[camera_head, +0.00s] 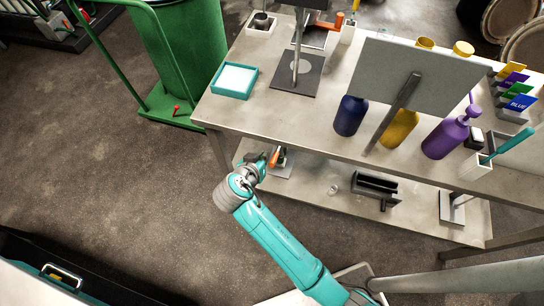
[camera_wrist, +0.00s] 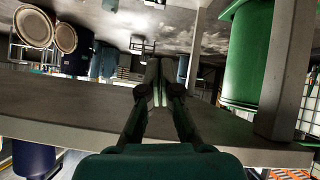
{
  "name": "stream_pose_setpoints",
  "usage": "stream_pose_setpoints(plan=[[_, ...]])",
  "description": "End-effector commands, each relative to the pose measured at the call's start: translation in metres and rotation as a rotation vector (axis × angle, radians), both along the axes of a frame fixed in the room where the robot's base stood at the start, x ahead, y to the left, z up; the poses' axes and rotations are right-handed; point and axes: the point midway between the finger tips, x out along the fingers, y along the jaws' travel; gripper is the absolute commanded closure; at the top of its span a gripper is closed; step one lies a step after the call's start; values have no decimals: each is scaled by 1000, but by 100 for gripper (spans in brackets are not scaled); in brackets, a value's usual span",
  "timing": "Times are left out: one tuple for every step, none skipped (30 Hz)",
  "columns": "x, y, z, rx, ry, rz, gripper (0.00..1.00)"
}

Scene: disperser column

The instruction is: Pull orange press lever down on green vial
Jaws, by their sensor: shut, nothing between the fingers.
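My gripper (camera_head: 266,160) is shut and empty at the front left of the bench, by the lower shelf; its fingers (camera_wrist: 159,80) point away from the wrist camera. In the head view an orange piece (camera_head: 278,156) shows just right of my gripper, above a grey plate on the lower shelf. I cannot tell whether they touch. Another orange lever-like piece (camera_head: 339,21) shows at the back of the bench top, near a stand with an upright column (camera_head: 301,50). I cannot make out a green vial in either view.
The bench top (camera_head: 240,116) overhangs the lower shelf; its edge (camera_wrist: 75,130) crosses the wrist view, which looks upside down. A teal tray (camera_head: 235,80), a grey panel (camera_head: 415,75) and bottles stand on top. A green bin (camera_head: 185,45) stands left.

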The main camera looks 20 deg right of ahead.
Motion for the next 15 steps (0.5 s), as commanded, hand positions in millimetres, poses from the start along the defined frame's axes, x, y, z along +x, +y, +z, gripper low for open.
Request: stream_pose_setpoints(plan=[[0,0,0,0,0,0,100],[0,0,0,0,0,0,100],[0,0,0,0,0,0,100],[0,0,0,0,0,0,100],[0,0,0,1,0,1,100],[0,0,0,1,0,1,100],[0,0,0,1,0,1,100],[0,0,-1,1,0,1,100],[1,-1,-1,1,0,1,100],[2,-1,-2,1,0,1,100],[3,-2,-3,1,0,1,100],[5,-4,-5,1,0,1,100],[7,-6,-7,0,0,0,100],[9,-8,-9,0,1,-1,100],[13,-11,-13,0,1,-1,100]])
